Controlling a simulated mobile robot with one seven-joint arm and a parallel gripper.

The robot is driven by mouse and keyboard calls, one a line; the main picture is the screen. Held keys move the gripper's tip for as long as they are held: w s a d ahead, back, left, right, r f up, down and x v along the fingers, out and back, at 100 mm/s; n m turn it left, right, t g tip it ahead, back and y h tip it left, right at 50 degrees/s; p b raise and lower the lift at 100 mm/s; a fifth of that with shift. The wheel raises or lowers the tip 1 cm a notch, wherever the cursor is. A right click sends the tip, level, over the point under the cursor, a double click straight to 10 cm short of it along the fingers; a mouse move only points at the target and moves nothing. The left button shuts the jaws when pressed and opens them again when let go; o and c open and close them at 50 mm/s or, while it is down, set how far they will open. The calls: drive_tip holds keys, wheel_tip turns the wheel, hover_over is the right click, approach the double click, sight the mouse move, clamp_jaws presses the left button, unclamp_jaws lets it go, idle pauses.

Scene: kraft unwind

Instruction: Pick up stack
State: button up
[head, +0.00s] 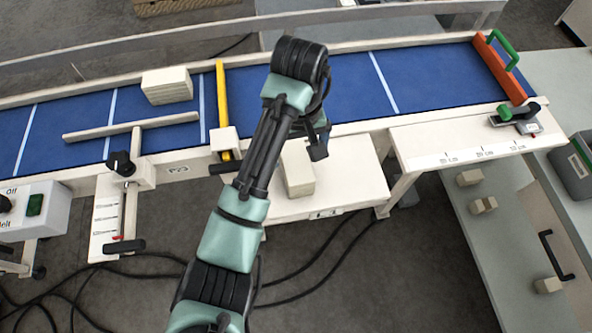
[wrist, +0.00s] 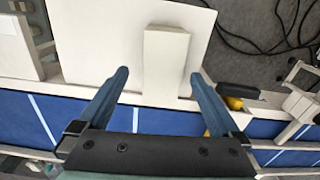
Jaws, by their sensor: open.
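A pale cream stack (head: 299,170) lies on a white side table (head: 350,188) in front of the blue conveyor, partly covered by my arm in the head view. My gripper (head: 318,150) is above the table's conveyor side. In the wrist view the stack (wrist: 166,60) appears as a long narrow block between the two open fingers of my gripper (wrist: 160,76), with space on both sides. I cannot tell the height of the fingers above it. A second cream stack with layered sides (head: 167,87) sits on the blue belt at the left.
The blue conveyor belt (head: 345,95) has a yellow bar (head: 222,95) across it and an orange stop (head: 498,68) at its right end. A white guide rail (head: 160,122) lies over the belt. Small blocks (head: 483,205) sit on a grey bench at right. Cables cross the floor.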

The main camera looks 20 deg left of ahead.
sight(296, 167)
drive_tip(key=f+p, duration=0.1)
drive_tip(key=f, duration=0.2)
drive_tip(key=f+p, duration=0.1)
drive_tip(key=f, duration=0.2)
drive_tip(key=shift+a+f, duration=0.2)
drive_tip(key=shift+f, duration=0.15)
drive_tip(key=c, duration=1.5)
drive_tip(key=shift+r, duration=0.15)
